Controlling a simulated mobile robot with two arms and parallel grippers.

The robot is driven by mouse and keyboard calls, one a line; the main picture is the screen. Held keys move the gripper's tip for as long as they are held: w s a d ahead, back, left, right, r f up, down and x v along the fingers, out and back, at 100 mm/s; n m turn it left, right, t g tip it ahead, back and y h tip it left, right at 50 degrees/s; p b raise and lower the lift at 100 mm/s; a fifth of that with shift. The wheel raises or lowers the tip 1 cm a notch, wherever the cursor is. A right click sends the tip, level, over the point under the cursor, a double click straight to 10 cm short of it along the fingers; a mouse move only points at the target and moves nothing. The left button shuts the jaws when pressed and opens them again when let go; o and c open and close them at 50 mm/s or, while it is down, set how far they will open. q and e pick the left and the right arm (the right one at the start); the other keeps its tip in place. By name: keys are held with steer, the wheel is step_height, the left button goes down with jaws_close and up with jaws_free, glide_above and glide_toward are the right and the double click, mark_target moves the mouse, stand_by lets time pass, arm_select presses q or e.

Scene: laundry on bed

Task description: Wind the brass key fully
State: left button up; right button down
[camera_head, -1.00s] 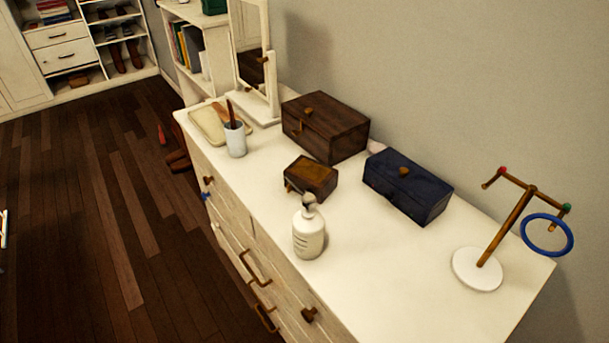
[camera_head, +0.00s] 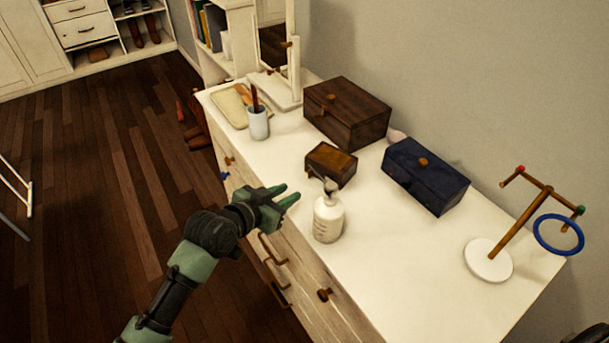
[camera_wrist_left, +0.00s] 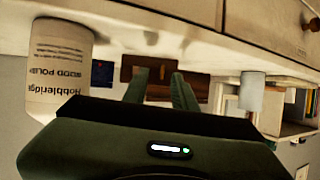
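A small brown box (camera_head: 331,162) sits on the dresser top, behind the white pump bottle (camera_head: 328,218). A small brass-coloured piece, likely the key, shows at its front left side, too small to make out its shape. My left gripper (camera_head: 288,195) is open and empty, in front of the dresser's edge, left of the bottle and apart from the box. In the left wrist view, which is upside down, both fingers (camera_wrist_left: 159,92) point toward brown wood with a brass piece. My right gripper is not in view.
The pump bottle stands close to the left gripper. A dark wooden chest (camera_head: 347,112), a navy box (camera_head: 425,176), a cup (camera_head: 257,123) and a stand with a blue ring (camera_head: 558,235) are also on the dresser (camera_head: 410,265). Its front right top is clear.

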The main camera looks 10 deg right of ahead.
mark_target(311, 172)
arm_select(q)
steer(key=shift+w+d+r, duration=0.25)
steer(key=shift+w, duration=0.2)
steer(key=shift+w+d+r, duration=0.2)
steer(key=shift+w+r, duration=0.05)
steer(key=shift+w, duration=0.2)
steer(key=shift+w+d, duration=0.25)
steer(key=shift+d, duration=0.05)
steer(key=shift+x, duration=3.45)
